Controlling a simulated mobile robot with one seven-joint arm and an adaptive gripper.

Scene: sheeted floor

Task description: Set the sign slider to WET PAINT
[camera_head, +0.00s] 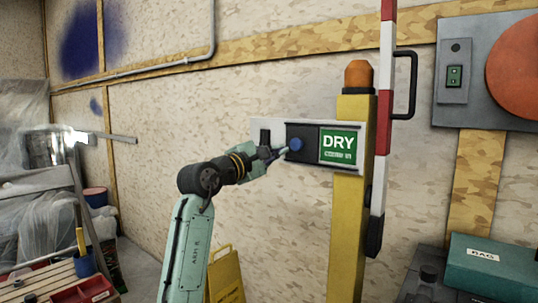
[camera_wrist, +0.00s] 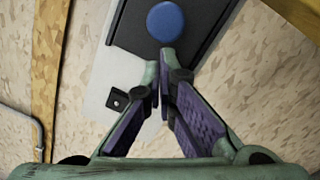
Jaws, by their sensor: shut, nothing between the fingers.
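The sign (camera_head: 265,127) is a pale plate on a yellow post. Its slider panel (camera_head: 308,133) is dark and carries a round blue knob (camera_head: 296,145). To the right of the panel a green face (camera_head: 338,147) reads DRY; the smaller line below it is too small to read. My gripper (camera_head: 284,150) is just left of the knob. In the wrist view my gripper (camera_wrist: 161,100) has its fingertips together, with nothing between them. The blue knob (camera_wrist: 167,21) lies just beyond the tips there; I cannot tell whether they touch it. No WET PAINT wording shows.
The yellow post (camera_head: 347,220) has an orange lamp (camera_head: 358,75) on top and a red-and-white pole (camera_head: 382,110) beside it. A grey panel (camera_head: 480,100) is on the right wall. A teal box (camera_head: 490,262) stands lower right. A yellow folding stand (camera_head: 226,275) is below my arm.

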